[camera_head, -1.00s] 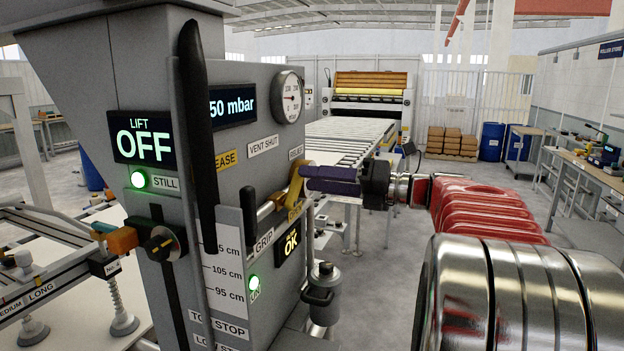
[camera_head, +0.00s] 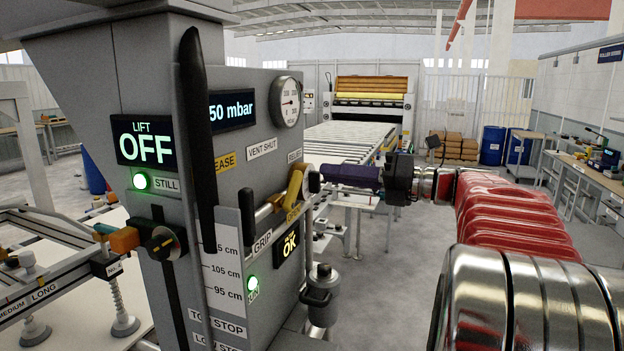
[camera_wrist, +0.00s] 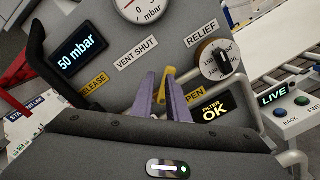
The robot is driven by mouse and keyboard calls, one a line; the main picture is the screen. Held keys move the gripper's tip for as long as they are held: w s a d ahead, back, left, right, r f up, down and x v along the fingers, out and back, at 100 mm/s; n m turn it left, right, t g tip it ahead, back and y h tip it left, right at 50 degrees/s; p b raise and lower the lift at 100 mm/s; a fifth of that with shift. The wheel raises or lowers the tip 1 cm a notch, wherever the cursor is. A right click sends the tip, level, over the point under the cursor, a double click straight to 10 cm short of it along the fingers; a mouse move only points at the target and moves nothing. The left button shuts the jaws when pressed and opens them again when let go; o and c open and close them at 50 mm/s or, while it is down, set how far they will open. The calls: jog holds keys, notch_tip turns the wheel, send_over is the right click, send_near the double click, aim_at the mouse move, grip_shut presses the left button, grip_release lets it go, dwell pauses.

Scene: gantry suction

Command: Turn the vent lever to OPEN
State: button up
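The yellow vent lever (camera_head: 293,187) is on the grey panel, tilted with its top to the right, above a yellow label partly hidden in the head view. In the wrist view the lever (camera_wrist: 168,73) shows just beyond and between the fingertips. A yellow label there reads "PEN", its start covered. A white label "VENT SHUT" (camera_head: 262,148) is up and left of the lever. My gripper (camera_head: 324,173) has purple fingers and stands just right of the lever, seemingly apart from it. In the wrist view my gripper (camera_wrist: 162,76) shows a narrow gap between its fingers and holds nothing visible.
A relief knob (camera_wrist: 217,59) is close to the right of my fingers. A round gauge (camera_head: 288,101) is above, and a black-gripped handle (camera_head: 248,210) is left of the lever. A roller conveyor (camera_head: 350,140) lies behind.

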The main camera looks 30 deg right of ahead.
jog(key=shift+s+a+r+n, duration=0.25)
jog(key=shift+s+r+n, duration=0.15)
jog(key=shift+s+r, duration=0.2)
jog(key=shift+c, duration=0.6)
jog(key=shift+s+a+r+n+h, duration=0.15)
jog(key=shift+s+r+n+h, duration=0.2)
jog(key=shift+n, duration=0.65)
grip_shut()
jog(key=s+m, duration=0.1)
jog(key=m, duration=0.6)
jog(key=s+a+r+m+h, duration=0.1)
jog(key=s+m, duration=0.1)
jog(key=m, duration=0.6)
jog(key=s+a+r+m+h, duration=0.1)
jog(key=m, duration=0.7)
jog(key=shift+s+a+g+h, duration=0.15)
jog(key=shift+s+g+h, duration=0.1)
jog(key=shift+g, duration=0.05)
